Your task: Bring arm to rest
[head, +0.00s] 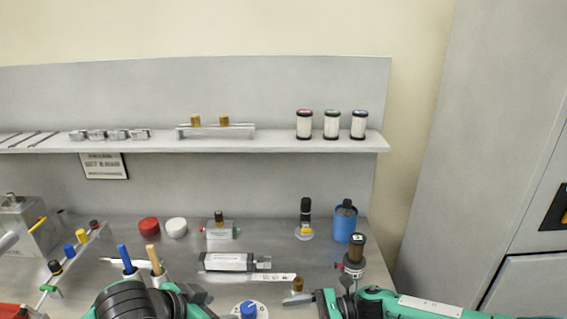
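My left arm comes in at the bottom, left of centre, and its dark wrist hides part of the bench. Its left gripper (197,298) is low over the bench, partly hidden; I cannot tell its opening. My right arm lies along the bottom right edge. Its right gripper (305,298) points left, beside a small brass-coloured fitting (297,285). I cannot tell whether its fingers touch or hold that fitting. The grey bench (290,262) lies beneath both arms.
A dark-topped regulator-like part (355,255) and a blue canister (345,222) stand close behind the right arm. A silver cylinder (230,262) and a blue-knobbed dial (249,310) lie between the arms. A shelf (280,145) with three filter cartridges (331,125) runs above.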

